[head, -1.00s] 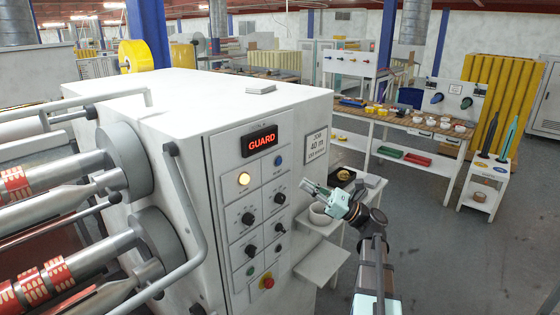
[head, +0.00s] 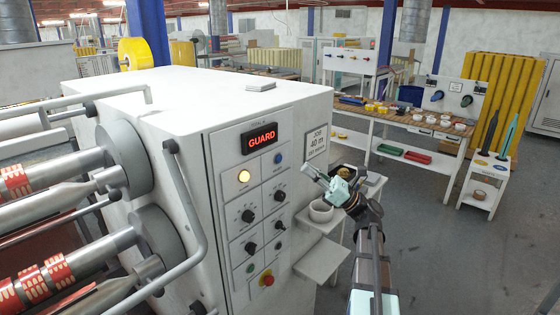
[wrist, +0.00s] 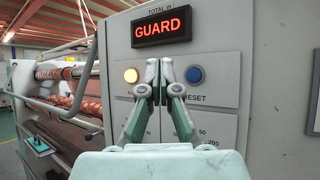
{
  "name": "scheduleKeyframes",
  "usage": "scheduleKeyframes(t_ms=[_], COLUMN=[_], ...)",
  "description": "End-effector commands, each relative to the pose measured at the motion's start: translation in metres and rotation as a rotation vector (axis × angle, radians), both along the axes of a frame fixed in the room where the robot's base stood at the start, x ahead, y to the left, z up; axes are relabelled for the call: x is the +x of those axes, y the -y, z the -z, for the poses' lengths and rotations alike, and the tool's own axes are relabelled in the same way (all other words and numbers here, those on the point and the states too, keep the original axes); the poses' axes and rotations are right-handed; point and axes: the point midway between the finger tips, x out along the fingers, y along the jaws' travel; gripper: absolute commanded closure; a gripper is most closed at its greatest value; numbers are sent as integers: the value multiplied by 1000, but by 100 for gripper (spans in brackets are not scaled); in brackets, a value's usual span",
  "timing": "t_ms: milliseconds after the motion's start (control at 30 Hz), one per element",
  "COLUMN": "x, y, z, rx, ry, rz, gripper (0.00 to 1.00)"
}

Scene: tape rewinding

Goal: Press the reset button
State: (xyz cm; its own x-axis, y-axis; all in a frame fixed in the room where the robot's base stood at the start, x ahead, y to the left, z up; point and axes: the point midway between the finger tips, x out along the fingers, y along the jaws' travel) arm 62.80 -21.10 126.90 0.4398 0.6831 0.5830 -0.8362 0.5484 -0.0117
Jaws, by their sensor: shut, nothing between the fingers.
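The reset button is the round blue button (wrist: 194,75) above the RESET label in the wrist view. It also shows blue on the machine's front panel in the head view (head: 278,158). My gripper (wrist: 159,66) is shut and empty, its fingers pointing at the panel. In the wrist view the fingertips appear left of the blue button, between it and a lit yellow lamp (wrist: 131,75). In the head view my gripper (head: 306,168) is in front of the panel, to the right of and slightly below the button. No contact with the button is visible.
A red display (head: 262,138) reads GUARD above the buttons. Several black knobs (head: 248,216) and a red emergency stop (head: 267,281) are lower on the panel. Machine rollers (wrist: 75,72) are at the left. Small shelves (head: 322,262) stand beside the panel.

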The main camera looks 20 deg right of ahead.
Motion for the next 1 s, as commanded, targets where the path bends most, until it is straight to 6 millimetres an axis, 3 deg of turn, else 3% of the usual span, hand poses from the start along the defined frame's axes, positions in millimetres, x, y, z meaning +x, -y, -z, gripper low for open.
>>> scheduleKeyframes(t_ms=[500,1000], x=[54,60], y=[-26,-30], z=[0,0], rx=[0,0], ry=[0,1], rz=[-1,1], gripper=[100,100])
